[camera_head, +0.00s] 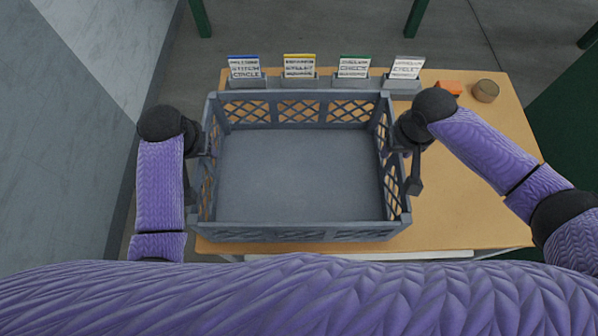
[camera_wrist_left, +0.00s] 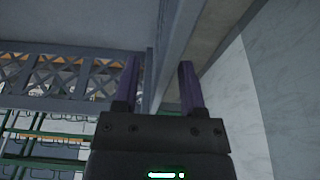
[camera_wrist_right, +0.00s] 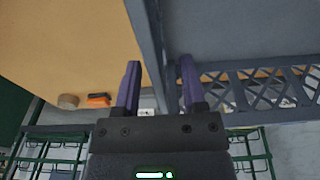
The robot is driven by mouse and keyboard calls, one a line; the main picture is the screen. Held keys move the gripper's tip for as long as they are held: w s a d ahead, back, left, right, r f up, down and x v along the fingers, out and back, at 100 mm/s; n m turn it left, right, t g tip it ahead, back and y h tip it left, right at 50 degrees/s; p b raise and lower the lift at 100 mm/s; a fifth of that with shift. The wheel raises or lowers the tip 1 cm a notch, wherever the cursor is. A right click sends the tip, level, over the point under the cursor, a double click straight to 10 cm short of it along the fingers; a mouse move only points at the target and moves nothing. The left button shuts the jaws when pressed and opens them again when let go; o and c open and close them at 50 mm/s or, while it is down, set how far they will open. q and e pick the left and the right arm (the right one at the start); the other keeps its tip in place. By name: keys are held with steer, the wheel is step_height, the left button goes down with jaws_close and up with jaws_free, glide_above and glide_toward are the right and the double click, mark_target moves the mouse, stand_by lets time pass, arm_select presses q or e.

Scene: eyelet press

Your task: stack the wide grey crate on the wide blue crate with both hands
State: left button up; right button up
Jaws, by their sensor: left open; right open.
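The wide grey crate (camera_head: 300,232) is empty and open at the top, with lattice walls, and fills the middle of the camera_head view. My left gripper (camera_wrist_left: 160,85) is open, with its fingers on either side of the crate's side wall (camera_wrist_left: 172,50). My right gripper (camera_wrist_right: 158,85) is open and likewise straddles the opposite wall (camera_wrist_right: 150,30). In the camera_head view the right gripper (camera_head: 413,172) is at the crate's right wall; the left one is mostly hidden by its wrist. I cannot tell whether the fingers touch the walls. No blue crate is visible.
The wooden table (camera_head: 470,200) is bare to the right of the crate. Several label cards in grey holders stand behind it, including a blue-topped one (camera_head: 244,68). An orange block (camera_head: 450,88) and a round tan object (camera_head: 486,91) are at the back right.

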arm_select(q)
steer(key=shift+x, duration=0.8)
arm_select(e)
steer(key=shift+w+f, duration=0.1)
steer(key=shift+f, duration=0.65)
arm_select(q)
jaws_close()
arm_select(e)
jaws_close()
